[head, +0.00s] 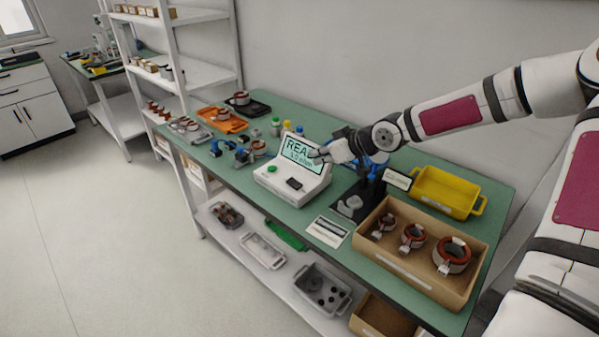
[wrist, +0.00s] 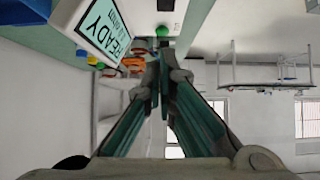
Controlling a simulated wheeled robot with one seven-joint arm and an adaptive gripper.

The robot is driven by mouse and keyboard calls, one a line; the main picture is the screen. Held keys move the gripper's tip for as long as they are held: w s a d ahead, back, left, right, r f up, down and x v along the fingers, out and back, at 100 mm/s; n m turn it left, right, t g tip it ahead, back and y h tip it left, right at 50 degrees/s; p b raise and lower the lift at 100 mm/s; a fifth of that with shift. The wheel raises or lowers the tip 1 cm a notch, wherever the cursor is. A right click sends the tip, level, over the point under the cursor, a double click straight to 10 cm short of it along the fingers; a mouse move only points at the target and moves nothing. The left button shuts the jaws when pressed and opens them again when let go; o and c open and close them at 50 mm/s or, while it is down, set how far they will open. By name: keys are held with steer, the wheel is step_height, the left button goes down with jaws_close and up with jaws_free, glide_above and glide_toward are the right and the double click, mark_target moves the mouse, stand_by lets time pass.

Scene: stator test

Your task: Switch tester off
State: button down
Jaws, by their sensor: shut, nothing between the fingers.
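The tester (head: 291,181) is a white box on the green bench, with a tilted screen (head: 303,153) that reads "READY" and a smaller line beneath. A green button (head: 271,169) and a black rocker switch (head: 294,184) sit on its front face. My gripper (head: 318,157) is shut and empty, just in front of the right side of the screen and above the switch; I cannot tell whether it touches. In the wrist view the fingertips (wrist: 160,72) are together, with the screen (wrist: 106,27) at upper left and the green button (wrist: 162,31) beyond them. The black switch (wrist: 165,5) shows at the top edge.
A cardboard box (head: 412,272) with stators stands at the right front, and a yellow bin (head: 446,193) behind it. A dark fixture (head: 353,204) stands right of the tester. An orange tray (head: 222,121) and small parts lie to the left. A label card (head: 327,232) lies in front.

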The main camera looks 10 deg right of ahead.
steer(key=shift+r, duration=0.1)
stand_by(0.3)
steer(key=b, duration=0.2)
glide_above(297, 181)
steer(key=f, duration=0.6)
steer(key=shift+s, duration=0.3)
step_height(297, 181, down, 2)
steer(key=shift+w+f, duration=0.15)
steer(key=shift+f, duration=0.05)
steer(key=shift+w+a+f, duration=0.1)
steer(key=shift+f, duration=0.8)
